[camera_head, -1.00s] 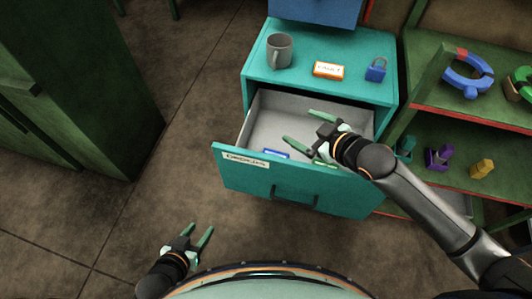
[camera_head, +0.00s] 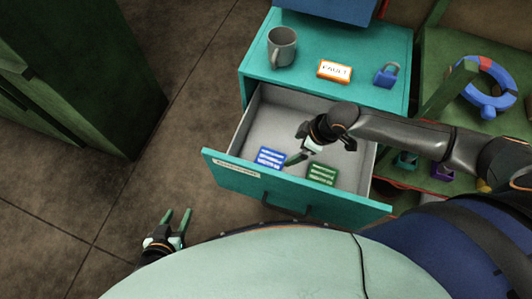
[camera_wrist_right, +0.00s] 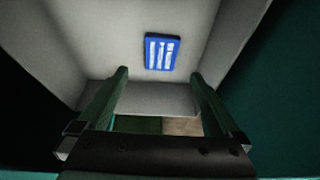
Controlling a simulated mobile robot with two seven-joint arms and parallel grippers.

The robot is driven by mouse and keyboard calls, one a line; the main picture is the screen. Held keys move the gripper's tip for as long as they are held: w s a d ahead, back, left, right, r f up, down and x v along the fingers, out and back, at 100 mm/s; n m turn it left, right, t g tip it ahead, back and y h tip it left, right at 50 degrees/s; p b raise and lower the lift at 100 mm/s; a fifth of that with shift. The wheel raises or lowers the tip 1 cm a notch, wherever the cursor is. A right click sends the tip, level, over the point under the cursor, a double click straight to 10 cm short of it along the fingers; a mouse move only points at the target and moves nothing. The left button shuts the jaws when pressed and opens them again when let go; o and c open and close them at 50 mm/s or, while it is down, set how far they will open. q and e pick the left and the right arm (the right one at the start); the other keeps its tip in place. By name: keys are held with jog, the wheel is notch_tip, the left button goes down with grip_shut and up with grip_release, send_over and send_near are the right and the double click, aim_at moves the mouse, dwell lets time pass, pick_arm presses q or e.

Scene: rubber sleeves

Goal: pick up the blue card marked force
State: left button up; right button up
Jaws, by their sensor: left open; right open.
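A blue card with white markings (camera_head: 270,158) lies in the open teal drawer (camera_head: 285,192), toward its front left. I cannot read its writing. My right gripper (camera_head: 293,158) is over the drawer, just right of the blue card, open and empty. In the right wrist view the blue card (camera_wrist_right: 161,52) lies beyond the open fingertips (camera_wrist_right: 159,74), roughly between them and apart from them. My left gripper (camera_head: 177,217) is open and empty, low at the left, above the floor outside the drawer.
A green card (camera_head: 322,174) lies in the drawer, right of the blue one. On the cabinet top (camera_head: 310,54) stand a grey mug (camera_head: 283,47), an orange-edged label block (camera_head: 334,71) and a blue padlock (camera_head: 386,76). The drawer walls surround the cards.

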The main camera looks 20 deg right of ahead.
aim_at(276, 161)
jog(key=b+x, duration=0.1)
jog(key=x, duration=1.1)
jog(key=shift+s+a, duration=0.1)
jog(key=c, duration=1.1)
